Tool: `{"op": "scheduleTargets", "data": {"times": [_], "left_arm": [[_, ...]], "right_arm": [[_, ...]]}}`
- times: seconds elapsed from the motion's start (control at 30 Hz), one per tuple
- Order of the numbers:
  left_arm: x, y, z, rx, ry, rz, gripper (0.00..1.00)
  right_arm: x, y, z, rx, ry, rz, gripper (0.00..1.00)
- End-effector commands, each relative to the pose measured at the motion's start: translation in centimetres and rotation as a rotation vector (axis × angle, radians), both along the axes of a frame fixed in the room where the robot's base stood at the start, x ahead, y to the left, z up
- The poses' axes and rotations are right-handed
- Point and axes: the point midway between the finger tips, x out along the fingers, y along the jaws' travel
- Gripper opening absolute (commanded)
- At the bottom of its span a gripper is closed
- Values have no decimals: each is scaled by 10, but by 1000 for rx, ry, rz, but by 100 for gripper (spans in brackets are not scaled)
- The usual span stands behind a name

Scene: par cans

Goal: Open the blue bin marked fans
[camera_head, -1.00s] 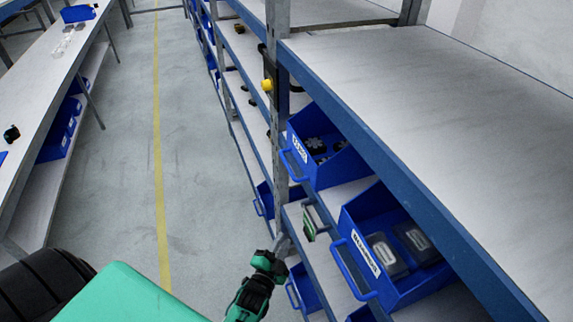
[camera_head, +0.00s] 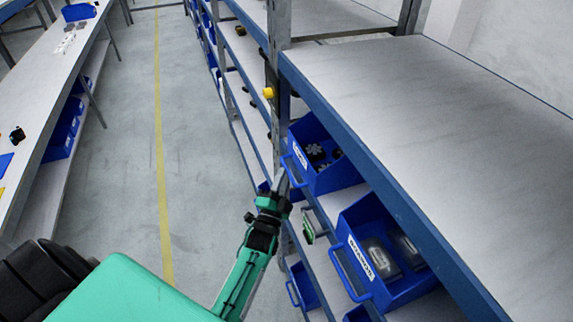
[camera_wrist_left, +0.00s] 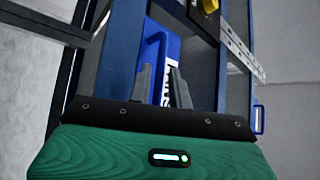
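In the left wrist view the bin front (camera_wrist_left: 166,55) shows a white label reading "fans", turned sideways. My left gripper (camera_head: 282,181) is close to the handle, reaching up from below. My right gripper is out of view.
A metal rack post (camera_head: 279,105) with a yellow knob (camera_head: 268,92) stands just left. The aisle floor (camera_head: 195,130) is clear.

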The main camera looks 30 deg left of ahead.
Motion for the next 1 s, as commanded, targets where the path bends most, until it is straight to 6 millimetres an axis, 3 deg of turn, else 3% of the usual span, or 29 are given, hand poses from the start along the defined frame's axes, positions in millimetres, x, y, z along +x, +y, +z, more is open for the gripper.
{"op": "scheduleTargets", "data": {"times": [0.23,0.6,0.73,1.0], "left_arm": [[27,4,13,0,0,-1,20],[31,5,13,0,1,0,20],[31,5,13,0,1,0,0],[30,6,12,0,1,0,0]], "right_arm": [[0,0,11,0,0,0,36],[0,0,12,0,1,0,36],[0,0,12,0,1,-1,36],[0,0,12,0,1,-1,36]]}}
